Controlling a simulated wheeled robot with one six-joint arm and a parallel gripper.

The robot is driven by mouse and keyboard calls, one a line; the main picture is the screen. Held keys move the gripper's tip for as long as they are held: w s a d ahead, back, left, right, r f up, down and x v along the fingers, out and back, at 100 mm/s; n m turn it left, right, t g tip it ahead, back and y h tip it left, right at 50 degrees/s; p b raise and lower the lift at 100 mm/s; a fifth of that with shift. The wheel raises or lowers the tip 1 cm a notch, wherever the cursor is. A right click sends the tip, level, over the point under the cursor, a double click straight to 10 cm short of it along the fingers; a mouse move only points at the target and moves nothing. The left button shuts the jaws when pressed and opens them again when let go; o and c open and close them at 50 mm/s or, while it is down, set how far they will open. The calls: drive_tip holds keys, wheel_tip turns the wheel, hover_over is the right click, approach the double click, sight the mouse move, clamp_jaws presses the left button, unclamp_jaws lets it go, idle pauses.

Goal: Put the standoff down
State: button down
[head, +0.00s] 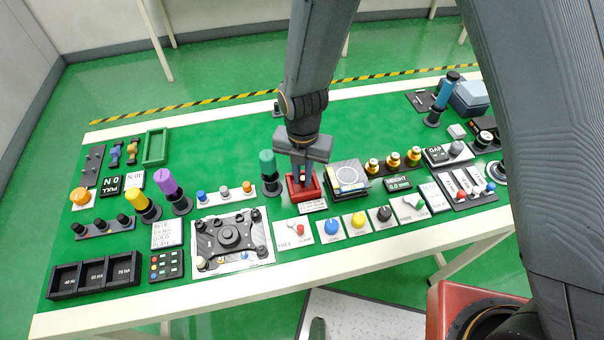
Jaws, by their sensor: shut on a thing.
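My gripper (304,170) points down over a small red tray (316,192) near the middle of the green table. Its fingers reach into the tray and are shut on the standoff, which is mostly hidden between the fingers; only a small pale spot shows there. I cannot tell whether the standoff touches the tray floor.
A green-capped cylinder (268,172) stands close left of the red tray. A dark device with a round dial (348,178) is close on the right. Several knob panels, such as the blue knob (332,227), line the front. The table's back middle is clear.

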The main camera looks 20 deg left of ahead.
sight(303, 178)
drive_tip(key=shift+f, duration=0.2)
drive_tip(key=shift+f, duration=0.15)
drive_tip(key=c, duration=2)
unclamp_jaws()
drive_tip(key=shift+c, duration=0.2)
wheel_tip(303, 178, up, 12)
drive_tip(key=b, duration=0.3)
drive_tip(key=shift+b, duration=0.3)
